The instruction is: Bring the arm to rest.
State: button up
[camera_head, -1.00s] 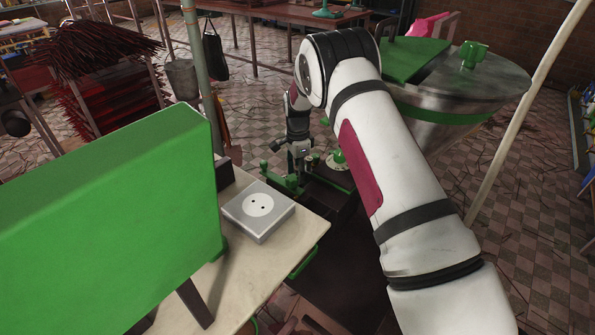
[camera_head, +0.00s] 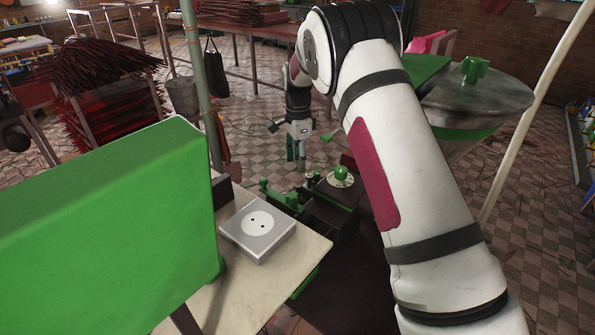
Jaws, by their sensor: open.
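My white arm with black bands and a dark red panel reaches forward from the lower right and bends down at its far end. My gripper (camera_head: 296,151) hangs there, small in the picture, with its fingers pointing down over the tiled floor. It is open, and nothing shows between its fingers. It appears above and behind a machine (camera_head: 311,193) with green fittings, apart from it. The forearm hides part of that machine.
A large green panel (camera_head: 105,215) stands at left on a pale tabletop (camera_head: 290,262), beside a grey box with a round white face (camera_head: 257,228). A metal hopper (camera_head: 475,105) stands behind the arm at right. A pale pole (camera_head: 530,115) and a grey-green post (camera_head: 197,75) rise nearby.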

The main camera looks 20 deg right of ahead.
jog(key=shift+r, duration=0.45)
